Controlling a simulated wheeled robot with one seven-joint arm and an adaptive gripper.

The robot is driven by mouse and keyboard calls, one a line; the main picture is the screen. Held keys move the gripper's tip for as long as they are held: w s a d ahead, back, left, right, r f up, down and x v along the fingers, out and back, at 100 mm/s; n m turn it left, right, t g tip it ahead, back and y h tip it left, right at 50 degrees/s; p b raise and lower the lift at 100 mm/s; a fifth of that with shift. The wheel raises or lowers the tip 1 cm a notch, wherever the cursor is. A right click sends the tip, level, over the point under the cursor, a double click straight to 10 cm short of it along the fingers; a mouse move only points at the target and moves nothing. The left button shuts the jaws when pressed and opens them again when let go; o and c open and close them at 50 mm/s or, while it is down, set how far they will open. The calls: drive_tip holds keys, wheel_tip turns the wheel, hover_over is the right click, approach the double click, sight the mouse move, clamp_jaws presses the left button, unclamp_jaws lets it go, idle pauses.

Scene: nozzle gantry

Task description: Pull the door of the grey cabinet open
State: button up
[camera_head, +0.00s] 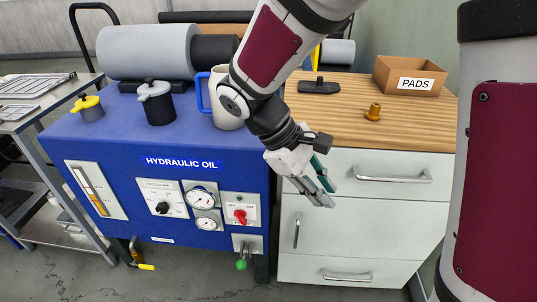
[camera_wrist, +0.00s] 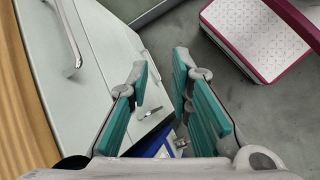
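The grey cabinet (camera_head: 325,165) stands right of the blue oil unit, under a wooden top. Its door (camera_head: 360,229) is the middle panel, with a short upright handle (camera_head: 296,232) near its left edge. The door looks shut, flush with the panels around it. My gripper (camera_head: 325,190) is in front of the cabinet's upper left part, above the door handle in the picture and apart from it. In the wrist view the gripper (camera_wrist: 161,75) has its teal-padded fingers spread with nothing between them. The door handle (camera_wrist: 155,112) shows there between the fingers, further off.
A top drawer handle (camera_head: 393,176) and a bottom drawer handle (camera_head: 346,276) stick out from the cabinet. The blue hydraulic oil unit (camera_head: 120,165) stands close on the left. A PADS box (camera_head: 409,78) and a brass fitting (camera_head: 373,112) stand on the wooden top (camera_head: 335,110).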

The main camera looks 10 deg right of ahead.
drive_tip(key=w+a+f+n+t+h+b, duration=0.3)
drive_tip(key=w+a+f+n+b, duration=0.15)
drive_tip(key=f, duration=0.75)
drive_tip(key=w+a+f+n+t+h+b, duration=0.25)
drive_tip(key=f+n+h+b, duration=0.2)
drive_tip(key=f, duration=0.75)
drive_tip(key=w+a+f+n+t+h+b, duration=0.3)
drive_tip(key=w+a+f+n+b, duration=0.15)
drive_tip(key=f, duration=0.75)
drive_tip(key=shift+m, duration=0.25)
drive_tip(key=b+x, duration=0.1)
drive_tip(key=x, duration=0.3)
drive_tip(key=b+x, duration=0.1)
drive_tip(key=x, duration=0.4)
drive_tip(key=s+b+x, duration=0.1)
drive_tip(key=x, duration=0.3)
drive_tip(key=shift+w+d+r+b, duration=0.1)
drive_tip(key=shift+d+b, duration=0.3)
drive_tip(key=shift+d, duration=0.1)
clamp_jaws()
